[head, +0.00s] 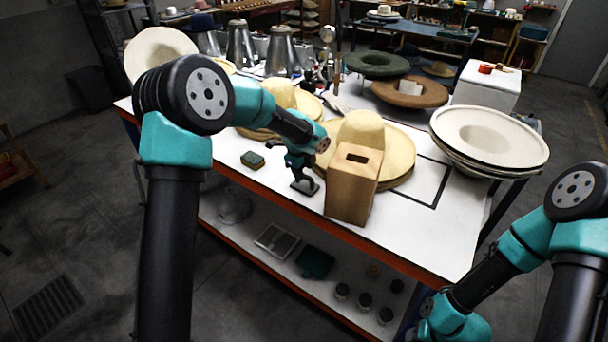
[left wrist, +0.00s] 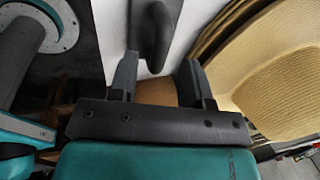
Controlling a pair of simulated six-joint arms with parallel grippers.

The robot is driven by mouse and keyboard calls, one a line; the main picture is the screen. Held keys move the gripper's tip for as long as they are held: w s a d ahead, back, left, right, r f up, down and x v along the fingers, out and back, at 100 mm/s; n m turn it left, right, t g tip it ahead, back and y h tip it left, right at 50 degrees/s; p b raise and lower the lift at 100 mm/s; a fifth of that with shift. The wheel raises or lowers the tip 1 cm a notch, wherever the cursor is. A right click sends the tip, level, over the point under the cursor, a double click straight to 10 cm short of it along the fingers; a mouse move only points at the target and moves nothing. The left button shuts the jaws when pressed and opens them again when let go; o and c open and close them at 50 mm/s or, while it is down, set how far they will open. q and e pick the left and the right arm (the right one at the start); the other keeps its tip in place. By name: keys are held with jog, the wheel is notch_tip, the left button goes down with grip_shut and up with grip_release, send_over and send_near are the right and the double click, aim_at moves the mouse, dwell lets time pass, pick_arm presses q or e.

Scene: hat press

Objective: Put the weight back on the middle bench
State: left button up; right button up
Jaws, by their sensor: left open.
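A small black weight (head: 305,186) with a raised handle sits on the white-topped bench (head: 215,170), near its front edge and left of a wooden block. My left gripper (head: 297,164) is low over the bench at the weight. In the left wrist view, a dark rounded handle (left wrist: 155,35) shows beyond and between the two open fingers (left wrist: 157,62). I cannot tell whether the fingers touch it. Part of the weight is hidden by the gripper in the head view. My right arm shows at the lower right, but its fingers are out of sight.
A slotted wooden block (head: 353,190) stands close right of the weight, before stacked straw hats (head: 395,150). A green sponge-like block (head: 252,160) lies to the left. A black rectangular outline (head: 440,180) marks bare bench at right. Pale felt hats (head: 490,140) stand beyond it.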

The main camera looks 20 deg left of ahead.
pick_arm(q)
jog(key=v, duration=0.8)
jog(key=shift+r, duration=0.2)
